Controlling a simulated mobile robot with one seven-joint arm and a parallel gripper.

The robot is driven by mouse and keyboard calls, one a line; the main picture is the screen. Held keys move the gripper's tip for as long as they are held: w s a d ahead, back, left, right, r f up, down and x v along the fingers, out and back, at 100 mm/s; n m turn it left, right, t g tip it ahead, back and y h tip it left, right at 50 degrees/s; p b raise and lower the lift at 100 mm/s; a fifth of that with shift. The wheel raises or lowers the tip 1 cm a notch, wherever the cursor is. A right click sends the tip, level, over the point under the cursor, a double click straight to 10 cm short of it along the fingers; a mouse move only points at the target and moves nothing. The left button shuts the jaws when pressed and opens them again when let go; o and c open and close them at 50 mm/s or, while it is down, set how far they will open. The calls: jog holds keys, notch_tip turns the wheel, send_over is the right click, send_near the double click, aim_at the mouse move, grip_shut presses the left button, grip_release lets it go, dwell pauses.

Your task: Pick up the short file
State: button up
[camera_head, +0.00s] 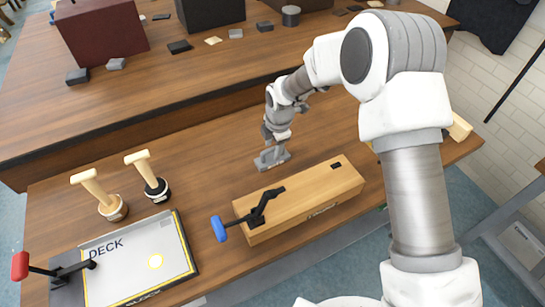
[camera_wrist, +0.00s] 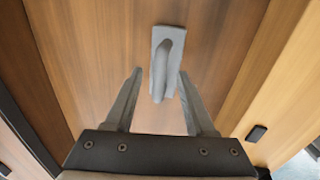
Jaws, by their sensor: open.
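A small grey tool with a flat base and a raised handle, which I take for the short file (camera_head: 272,159), lies on the wooden table. In the wrist view the short file (camera_wrist: 165,45) is at the upper middle, its handle pointing towards me. My gripper (camera_head: 276,137) is above it in the head view, fingers pointing down. In the wrist view my gripper (camera_wrist: 161,74) is open, one finger on each side of the handle's near end. I see no contact, and the exact height gap is unclear.
A long wooden box (camera_head: 310,198) with a black, blue-tipped lever (camera_head: 258,207) stands close in front. Two wooden-handled stamps (camera_head: 148,177) (camera_head: 101,196) and a framed DECK board (camera_head: 140,262) are at left. A higher bench (camera_head: 180,70) with boxes and small blocks is behind.

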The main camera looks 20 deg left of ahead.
jog(key=shift+w+a+f, duration=0.15)
jog(key=shift+f, duration=0.6)
jog(key=shift+c, duration=0.3)
grip_shut()
dwell(0.5)
